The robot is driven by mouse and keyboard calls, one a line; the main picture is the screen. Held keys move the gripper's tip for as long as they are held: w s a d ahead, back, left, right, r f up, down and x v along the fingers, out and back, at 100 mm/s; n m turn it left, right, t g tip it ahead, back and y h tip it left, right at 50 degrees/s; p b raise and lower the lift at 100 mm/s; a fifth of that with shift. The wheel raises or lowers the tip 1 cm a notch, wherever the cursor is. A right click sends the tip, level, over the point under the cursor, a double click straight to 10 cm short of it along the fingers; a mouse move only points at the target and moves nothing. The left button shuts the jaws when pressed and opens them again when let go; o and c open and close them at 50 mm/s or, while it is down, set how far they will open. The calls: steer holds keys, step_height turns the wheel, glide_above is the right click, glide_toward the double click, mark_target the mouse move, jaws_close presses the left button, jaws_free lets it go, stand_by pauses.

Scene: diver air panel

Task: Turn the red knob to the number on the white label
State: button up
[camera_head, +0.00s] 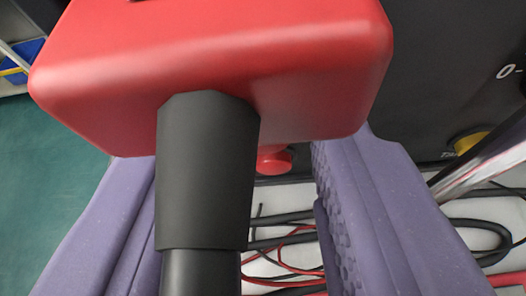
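My gripper (238,165) has two purple fingers, one at lower left and one at right with a dimpled inner pad. They are wide apart. A small round red part (273,160), which looks like the red knob, shows between the fingers in the gap beside the right finger. Its upper part is hidden, and no marks on it can be read. A large red block (215,60) with a black cylindrical stem (207,165) fills the upper middle, close to the camera. The stem overlaps the left finger in the picture; contact cannot be told. No white label can be made out.
A black panel (450,90) stands at right, with a white "0-" mark and a yellow round part (470,142). A shiny metal bar (480,165) crosses at right. Black and red hoses (290,250) lie on a pale surface below. Green floor (45,190) is clear at left.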

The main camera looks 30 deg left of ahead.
steer(key=p+v, duration=0.1)
steer(key=v, duration=0.6)
steer(key=shift+s, duration=0.4)
steer(key=shift+d+r, duration=0.1)
steer(key=w+d+r+m+t+h+b, duration=0.1)
steer(key=w+d+r, duration=0.1)
steer(key=r, duration=0.8)
steer(key=w+d+r+t+h+b, duration=0.1)
steer(key=w+d+r+h, duration=0.15)
steer(key=r, duration=0.65)
steer(key=w+d+r+m+t+h+b, duration=0.1)
steer(key=w+d+r, duration=0.2)
steer(key=r, duration=0.7)
steer(key=s+d+r+b, duration=0.1)
steer(key=s+r, duration=1)
steer(key=r, duration=0.3)
steer(key=s+d+r+m+b, duration=0.1)
steer(key=s+d+r+b, duration=0.1)
steer(key=s+r, duration=0.9)
step_height(320, 180, up, 4)
steer(key=shift+s+r+h, duration=0.2)
steer(key=shift+s+h, duration=0.1)
steer(key=shift+h, duration=0.15)
